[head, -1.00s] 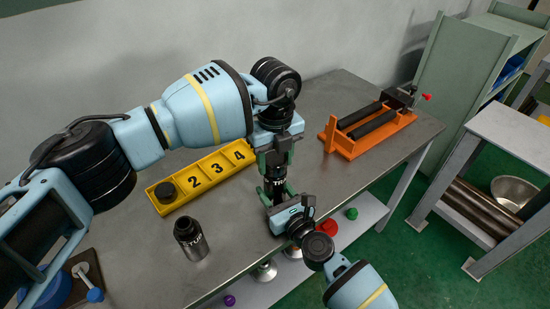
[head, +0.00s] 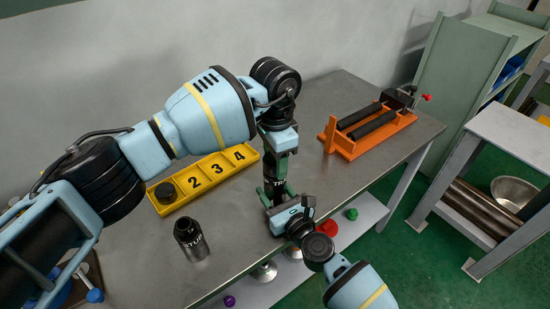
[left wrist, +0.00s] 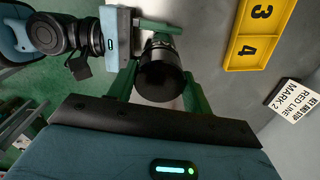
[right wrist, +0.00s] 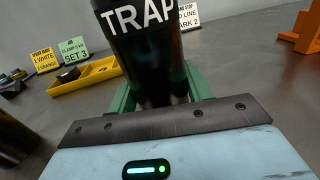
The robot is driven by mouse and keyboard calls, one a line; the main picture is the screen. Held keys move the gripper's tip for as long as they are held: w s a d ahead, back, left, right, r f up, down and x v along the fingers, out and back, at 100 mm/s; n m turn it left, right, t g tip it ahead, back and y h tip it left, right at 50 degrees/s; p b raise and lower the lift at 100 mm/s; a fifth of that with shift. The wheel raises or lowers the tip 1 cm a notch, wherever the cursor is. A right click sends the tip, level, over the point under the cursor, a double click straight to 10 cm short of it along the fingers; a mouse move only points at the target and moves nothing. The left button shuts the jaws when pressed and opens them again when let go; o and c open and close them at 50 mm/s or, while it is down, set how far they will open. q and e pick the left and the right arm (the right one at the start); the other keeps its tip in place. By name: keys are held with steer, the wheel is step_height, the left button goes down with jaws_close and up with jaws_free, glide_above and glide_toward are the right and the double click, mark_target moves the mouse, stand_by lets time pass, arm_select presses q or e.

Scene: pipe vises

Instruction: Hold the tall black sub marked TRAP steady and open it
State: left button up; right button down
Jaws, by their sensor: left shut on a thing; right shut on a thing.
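The tall black sub marked TRAP (right wrist: 140,40) stands upright near the front edge of the bench. It also shows in the head view (head: 272,172), partly hidden by my grippers. My left gripper (head: 277,155) is shut on its upper part from above. In the left wrist view the sub's round black top (left wrist: 161,78) sits between the green fingers. My right gripper (head: 275,194) is shut on its lower part from the front side. In the right wrist view the green fingers flank the body below the white lettering. I cannot see a gap between top and body.
A yellow numbered tray (head: 207,180) holds a black cap (head: 165,192) in its first slot. A shorter black and steel sub (head: 192,240) stands left of my grippers. An orange vise with black rollers (head: 367,128) stands at the far right of the bench.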

arm_select(q)
steer(key=shift+n, duration=0.3)
steer(key=o, duration=1.1)
steer(key=shift+r, duration=2.3)
steer(key=shift+c, duration=0.6)
